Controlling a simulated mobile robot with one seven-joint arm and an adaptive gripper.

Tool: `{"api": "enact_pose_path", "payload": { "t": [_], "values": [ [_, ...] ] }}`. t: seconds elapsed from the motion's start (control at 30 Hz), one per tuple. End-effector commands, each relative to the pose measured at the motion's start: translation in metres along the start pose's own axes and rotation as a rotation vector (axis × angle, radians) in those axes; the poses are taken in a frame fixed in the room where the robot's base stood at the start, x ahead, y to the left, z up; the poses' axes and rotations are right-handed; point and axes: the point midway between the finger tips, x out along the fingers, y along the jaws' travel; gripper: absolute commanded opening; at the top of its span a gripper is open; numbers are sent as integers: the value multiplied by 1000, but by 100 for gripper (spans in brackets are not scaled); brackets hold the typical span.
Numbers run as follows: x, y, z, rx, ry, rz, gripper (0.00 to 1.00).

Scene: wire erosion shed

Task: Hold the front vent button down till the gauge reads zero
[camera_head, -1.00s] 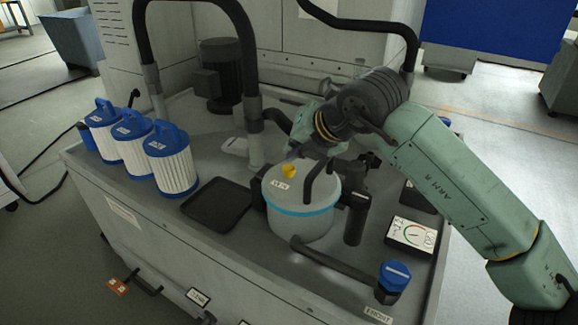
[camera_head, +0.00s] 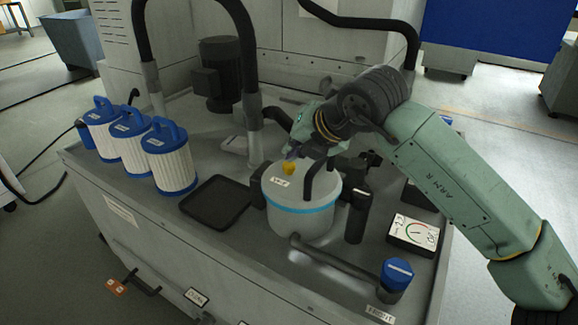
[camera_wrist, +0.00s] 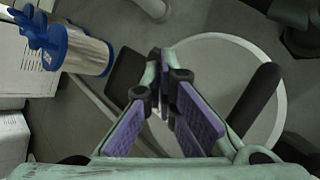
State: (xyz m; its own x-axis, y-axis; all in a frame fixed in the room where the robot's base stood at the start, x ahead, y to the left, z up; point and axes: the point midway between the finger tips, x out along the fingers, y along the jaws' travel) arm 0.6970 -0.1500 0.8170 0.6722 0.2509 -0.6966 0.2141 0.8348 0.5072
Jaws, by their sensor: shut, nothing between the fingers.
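The yellow vent button (camera_head: 289,169) sits on the lid of a grey round canister (camera_head: 297,222) with a light blue band. My gripper (camera_head: 294,154) is shut and empty, pointing down just above the button. I cannot tell whether the fingertips touch it. In the wrist view, my gripper's purple-padded fingers (camera_wrist: 168,88) are over the round lid (camera_wrist: 215,52), and the button is hidden. The gauge (camera_head: 413,232) lies right of the canister, with a white dial and coloured arc. Its reading is too small to tell.
A black handle (camera_head: 321,180) rises from the lid beside my gripper. A blue-capped pipe end (camera_head: 396,274) stands at front right. White filters with blue tops (camera_head: 170,160) and a black tray (camera_head: 215,203) are left. A thick hose post (camera_head: 253,130) stands behind.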

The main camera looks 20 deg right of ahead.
Motion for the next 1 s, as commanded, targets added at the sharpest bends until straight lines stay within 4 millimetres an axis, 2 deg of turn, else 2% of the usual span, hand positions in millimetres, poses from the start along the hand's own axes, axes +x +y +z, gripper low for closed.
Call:
{"api": "enact_pose_path", "payload": {
  "t": [1.0],
  "values": [
    [5,-3,-3,0,0,0,0]
  ]
}}
